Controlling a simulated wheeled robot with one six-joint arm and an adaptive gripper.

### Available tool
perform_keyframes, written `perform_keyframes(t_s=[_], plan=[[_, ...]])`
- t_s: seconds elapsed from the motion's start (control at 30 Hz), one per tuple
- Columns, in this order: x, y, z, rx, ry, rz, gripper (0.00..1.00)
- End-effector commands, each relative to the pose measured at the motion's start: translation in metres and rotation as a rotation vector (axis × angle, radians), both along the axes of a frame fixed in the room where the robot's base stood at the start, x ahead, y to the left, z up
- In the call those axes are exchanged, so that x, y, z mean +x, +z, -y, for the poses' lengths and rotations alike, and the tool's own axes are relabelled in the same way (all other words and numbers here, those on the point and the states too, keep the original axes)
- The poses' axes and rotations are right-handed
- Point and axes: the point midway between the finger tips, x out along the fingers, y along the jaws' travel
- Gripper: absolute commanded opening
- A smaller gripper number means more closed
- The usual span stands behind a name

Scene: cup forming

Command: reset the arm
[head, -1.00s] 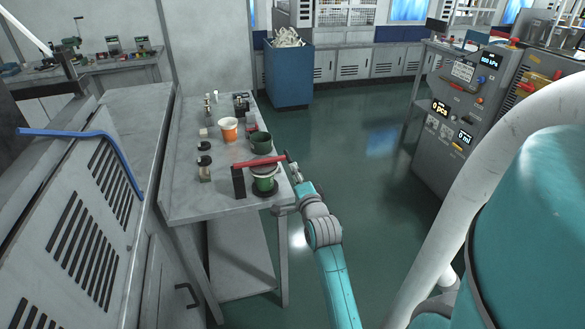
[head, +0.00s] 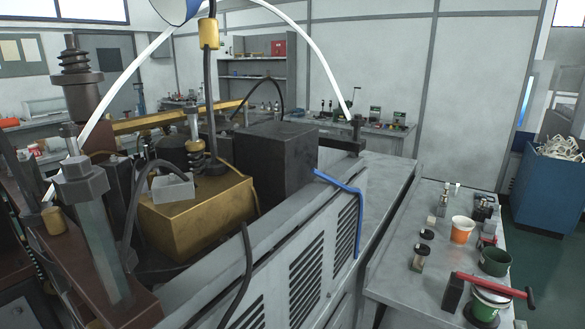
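My arm and gripper are not in view in the head picture. At the lower right, a hand press with a red lever (head: 497,285) stands on a grey metal table (head: 395,268). A dark block (head: 453,293) carries one end of the lever. The lever lies nearly level over a green and white round part (head: 488,303).
A large machine with a brass-coloured block (head: 195,208) and a dark box (head: 275,160) fills the left. A blue hose (head: 358,215) hangs over its grey vented housing (head: 310,270). A blue bin (head: 548,190) stands at the right. Small jars (head: 420,257) stand on the table.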

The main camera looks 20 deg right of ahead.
Motion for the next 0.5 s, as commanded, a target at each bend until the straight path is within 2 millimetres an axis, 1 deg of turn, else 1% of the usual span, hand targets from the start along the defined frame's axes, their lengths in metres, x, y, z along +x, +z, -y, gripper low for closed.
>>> perform_keyframes(t_s=[0.03, 0.07, 0.1, 0.17, 0.2, 0.27, 0.3, 0.37, 0.4, 0.47, 0.5], plan=[[0.002, -0.014, -0.021, -0.011, 0.027, -0.033, 0.41], [0.003, -0.020, -0.034, -0.023, 0.044, -0.055, 0.41], [0.003, -0.029, -0.053, -0.043, 0.068, -0.085, 0.41], [0.001, -0.042, -0.080, -0.076, 0.105, -0.131, 0.41], [-0.001, -0.049, -0.098, -0.099, 0.129, -0.161, 0.41], [-0.004, -0.059, -0.125, -0.136, 0.166, -0.205, 0.41], [-0.008, -0.066, -0.142, -0.161, 0.191, -0.234, 0.41], [-0.015, -0.074, -0.167, -0.200, 0.229, -0.275, 0.41], [-0.020, -0.080, -0.183, -0.227, 0.254, -0.303, 0.41], [-0.029, -0.086, -0.207, -0.268, 0.293, -0.343, 0.41], [-0.035, -0.090, -0.223, -0.296, 0.318, -0.369, 0.41]])
